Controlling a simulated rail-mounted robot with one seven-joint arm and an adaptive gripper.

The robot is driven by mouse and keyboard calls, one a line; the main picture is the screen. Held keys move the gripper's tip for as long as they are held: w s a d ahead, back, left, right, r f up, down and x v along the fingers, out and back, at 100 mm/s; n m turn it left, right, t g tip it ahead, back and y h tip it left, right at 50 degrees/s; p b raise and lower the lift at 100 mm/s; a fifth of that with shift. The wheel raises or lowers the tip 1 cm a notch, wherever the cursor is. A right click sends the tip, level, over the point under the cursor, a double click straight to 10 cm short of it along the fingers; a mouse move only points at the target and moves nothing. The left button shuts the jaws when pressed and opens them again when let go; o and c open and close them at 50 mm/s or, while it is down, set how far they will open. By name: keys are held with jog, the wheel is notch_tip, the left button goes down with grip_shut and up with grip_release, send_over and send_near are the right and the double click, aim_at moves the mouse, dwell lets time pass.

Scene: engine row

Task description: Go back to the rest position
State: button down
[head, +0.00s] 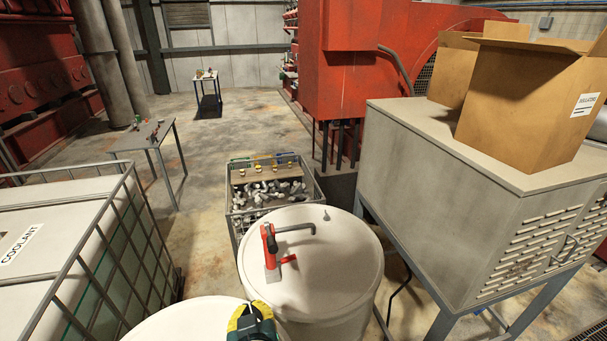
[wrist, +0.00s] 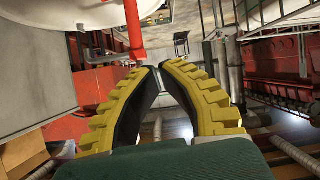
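My gripper (head: 252,318) is at the bottom of the head view, low and near the white drum tops, and is partly cut off there. It shows a dark green body and yellow ridged fingers. In the wrist view my gripper (wrist: 159,69) shows two yellow fingers with black inner pads. Their tips come together, with a wedge-shaped gap behind them. Nothing is held between them, so it looks shut and empty.
A white drum (head: 342,262) with a red hand pump (head: 269,246) stands close ahead. A caged coolant tank (head: 40,262) is left, a grey cabinet (head: 450,170) with cardboard boxes (head: 530,105) right. A parts crate (head: 234,213) stands beyond the drum. Floor (head: 215,140) is clear behind.

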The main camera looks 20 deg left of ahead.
jog(key=s+d+r+m+t+h+p, duration=0.2)
jog(key=d+r+m+t+h, duration=0.55)
jog(key=d+r, duration=1.8)
jog(key=s+d+r+t, duration=0.1)
jog(key=s+r+t, duration=0.3)
jog(key=s+r, duration=0.2)
notch_tip(320, 180, up, 2)
jog(key=shift+s+d, duration=0.35)
jog(key=shift+s, duration=0.05)
jog(key=shift+m, duration=0.25)
